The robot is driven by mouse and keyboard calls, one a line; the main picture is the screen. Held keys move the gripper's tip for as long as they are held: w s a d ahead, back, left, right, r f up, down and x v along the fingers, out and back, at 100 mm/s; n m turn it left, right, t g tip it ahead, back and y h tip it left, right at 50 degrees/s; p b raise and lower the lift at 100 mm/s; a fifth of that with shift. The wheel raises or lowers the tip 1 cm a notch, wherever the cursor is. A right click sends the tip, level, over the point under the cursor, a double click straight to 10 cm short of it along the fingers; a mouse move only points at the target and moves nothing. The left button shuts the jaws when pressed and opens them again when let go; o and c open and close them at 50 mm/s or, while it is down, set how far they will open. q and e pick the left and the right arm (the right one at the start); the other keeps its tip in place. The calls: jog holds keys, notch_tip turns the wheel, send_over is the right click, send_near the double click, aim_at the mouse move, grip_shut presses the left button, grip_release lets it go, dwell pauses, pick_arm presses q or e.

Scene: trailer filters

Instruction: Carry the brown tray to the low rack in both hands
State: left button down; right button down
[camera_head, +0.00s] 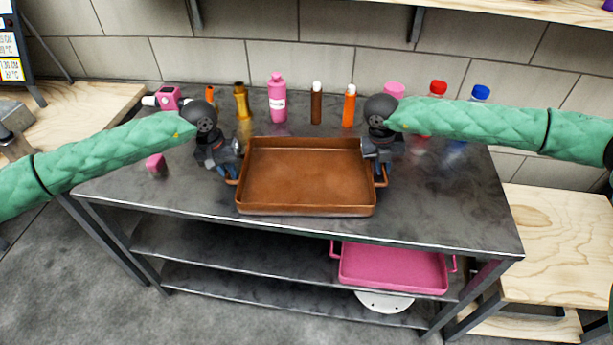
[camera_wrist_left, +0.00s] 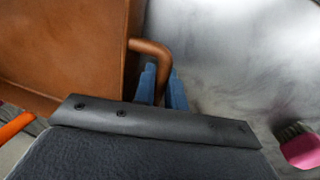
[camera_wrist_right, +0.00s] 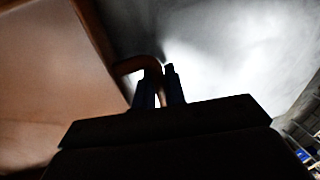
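The brown tray (camera_head: 305,178) is level and empty at the front middle of the dark metal table (camera_head: 450,205). I cannot tell whether its base touches the top. My left gripper (camera_head: 231,176) is at its left handle; in the left wrist view the blue fingers (camera_wrist_left: 163,88) close on both sides of the handle (camera_wrist_left: 150,47). My right gripper (camera_head: 379,170) is at the right handle; in the right wrist view its fingers (camera_wrist_right: 159,90) sit close around the handle (camera_wrist_right: 135,66). Which thing is the low rack is unclear; a low wooden stand (camera_head: 555,240) is at the right.
Bottles, including a pink one (camera_head: 277,100) and an orange one (camera_head: 349,107), line the back of the table. A pink tray (camera_head: 393,268) sits on a lower shelf. The wooden stand's top looks bare.

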pick_arm(q)
jog(key=shift+r, duration=0.2)
pick_arm(e)
jog(key=shift+r, duration=0.2)
